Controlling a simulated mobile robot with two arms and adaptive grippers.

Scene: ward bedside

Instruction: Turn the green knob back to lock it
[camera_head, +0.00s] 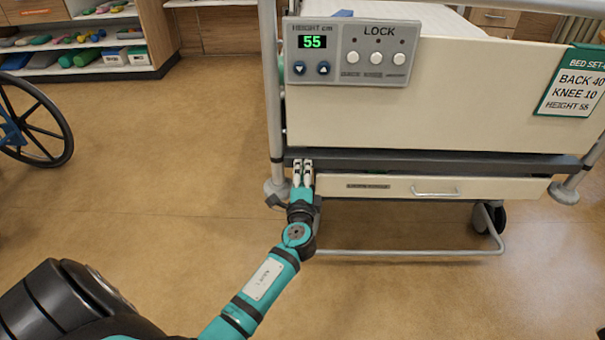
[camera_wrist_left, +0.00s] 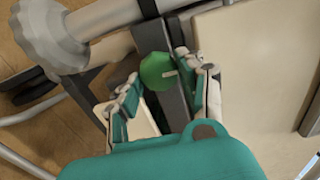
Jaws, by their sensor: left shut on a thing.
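My left gripper (camera_head: 303,165) is at the left end of the dark rail under the bed's end board. In the wrist view its two fingers lie on either side of the knob, shut on it. In the head view the knob is hidden by the gripper and rail. My right gripper is not in view.
The bed's end board (camera_head: 430,110) carries a control panel (camera_head: 352,52) reading 55 and a green-edged card (camera_head: 575,85) at right. A drawer (camera_head: 432,187) and wheels are below. A wheelchair wheel (camera_head: 62,140) stands at left. The floor between is clear.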

